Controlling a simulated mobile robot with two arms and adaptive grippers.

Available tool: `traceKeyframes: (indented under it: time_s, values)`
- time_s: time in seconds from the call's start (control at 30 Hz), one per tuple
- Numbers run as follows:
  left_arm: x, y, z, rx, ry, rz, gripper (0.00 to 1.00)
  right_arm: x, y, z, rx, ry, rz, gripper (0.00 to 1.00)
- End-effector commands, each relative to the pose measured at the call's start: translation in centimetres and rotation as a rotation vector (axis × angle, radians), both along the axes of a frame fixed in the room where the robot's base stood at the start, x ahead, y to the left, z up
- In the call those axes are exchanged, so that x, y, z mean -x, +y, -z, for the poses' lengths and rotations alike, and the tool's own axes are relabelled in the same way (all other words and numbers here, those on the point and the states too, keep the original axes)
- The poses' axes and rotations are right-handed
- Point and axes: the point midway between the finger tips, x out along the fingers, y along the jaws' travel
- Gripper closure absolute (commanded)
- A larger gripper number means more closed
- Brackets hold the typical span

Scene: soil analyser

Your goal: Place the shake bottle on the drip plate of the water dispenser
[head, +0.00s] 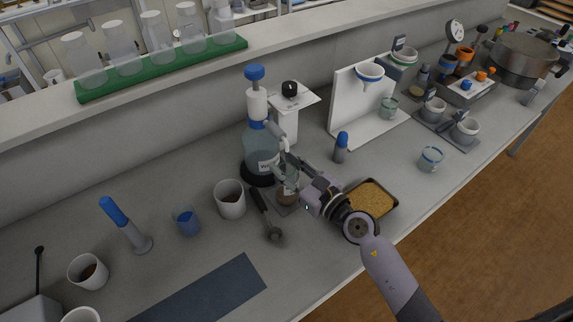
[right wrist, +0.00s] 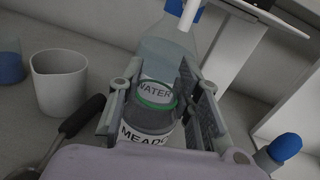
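The shake bottle (head: 288,194) is a clear jar with brown contents. In the right wrist view the shake bottle (right wrist: 155,112) shows a green rim and a label reading "MEADO…". My right gripper (head: 290,178) has its fingers on both sides of it, and they appear shut on it. The water dispenser (head: 260,142) is a large clear bottle with a blue cap and a "WATER" label, just behind the shake bottle. The drip plate (head: 284,210) shows as a small grey square at the shake bottle's foot; whether they touch is hard to tell. My left gripper is out of view.
A white beaker (head: 230,199) and a dark-handled scoop (head: 268,222) lie close on the left. A tray of tan grains (head: 371,199) is under my right arm. A blue-capped bottle (head: 341,147) stands to the right. A dark mat (head: 205,293) lies in front.

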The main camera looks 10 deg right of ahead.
Motion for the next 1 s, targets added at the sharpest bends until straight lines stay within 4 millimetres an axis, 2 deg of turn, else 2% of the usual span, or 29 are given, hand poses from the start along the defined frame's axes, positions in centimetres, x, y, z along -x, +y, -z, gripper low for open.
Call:
traceKeyframes:
  time_s: [0.27, 0.63, 0.77, 1.0]
  values:
    - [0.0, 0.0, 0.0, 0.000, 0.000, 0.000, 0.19, 0.0, 0.0, 0.0, 0.001, 0.001, -0.001, 0.49]
    - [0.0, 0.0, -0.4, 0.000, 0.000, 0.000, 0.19, 0.1, 0.0, -0.5, 0.000, 0.001, -0.001, 0.49]
    - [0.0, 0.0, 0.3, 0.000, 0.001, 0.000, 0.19, 1.8, -0.9, 0.0, 0.002, 0.003, -0.002, 0.49]
    - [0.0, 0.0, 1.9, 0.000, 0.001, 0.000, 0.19, 6.4, -3.5, 0.2, 0.003, 0.004, -0.003, 0.49]
